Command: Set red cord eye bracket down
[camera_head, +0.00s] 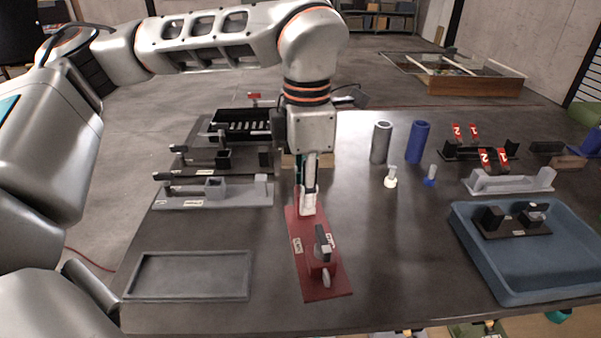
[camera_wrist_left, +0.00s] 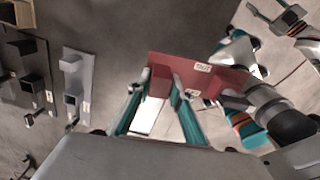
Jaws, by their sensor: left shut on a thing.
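The red cord eye bracket (camera_head: 318,255) is a flat red plate with pale labels and a small dark and grey fitting near its front end. It is at the middle of the dark table in the head view, slightly tilted in the picture. My left gripper (camera_head: 308,205) points down at the plate's rear end and is shut on the bracket. In the left wrist view the red plate (camera_wrist_left: 205,75) lies across the tips of my left gripper (camera_wrist_left: 160,85). I cannot tell whether the plate touches the table. My right gripper is not clearly seen.
An empty grey tray (camera_head: 190,297) lies at front left. Grey and black fixtures (camera_head: 215,200) stand behind it. A grey cylinder (camera_head: 381,143) and blue cylinder (camera_head: 418,142) stand at the back. A blue bin (camera_head: 480,262) at right holds a black part. Table is clear between bracket and bin.

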